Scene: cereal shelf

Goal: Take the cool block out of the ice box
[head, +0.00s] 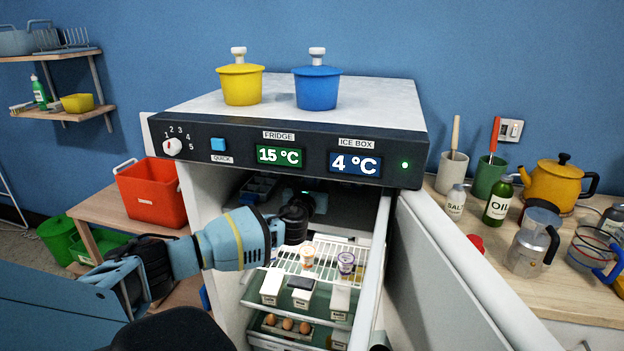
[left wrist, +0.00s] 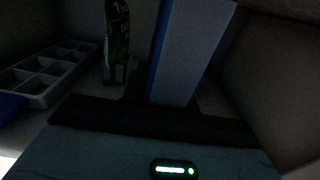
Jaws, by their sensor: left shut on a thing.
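The cool block (left wrist: 185,55) is a pale slab with blue edges, standing tilted in the dark ice box in the left wrist view. My left gripper (left wrist: 162,100) is shut on its near end; the fingertips are hard to make out in the dark. In the head view my left arm reaches into the ice box, and the left gripper (head: 298,212) is at its opening, partly hidden by the wrist. The ice box (head: 350,208) is the top compartment of the open fridge. My right gripper is not in view.
An ice cube tray (left wrist: 48,75) and a dark green package (left wrist: 117,42) are left of the block. Below is a wire shelf (head: 325,262) with two small cups. The open fridge door (head: 450,265) stands right. Yellow and blue pots (head: 241,85) (head: 317,88) stand on top.

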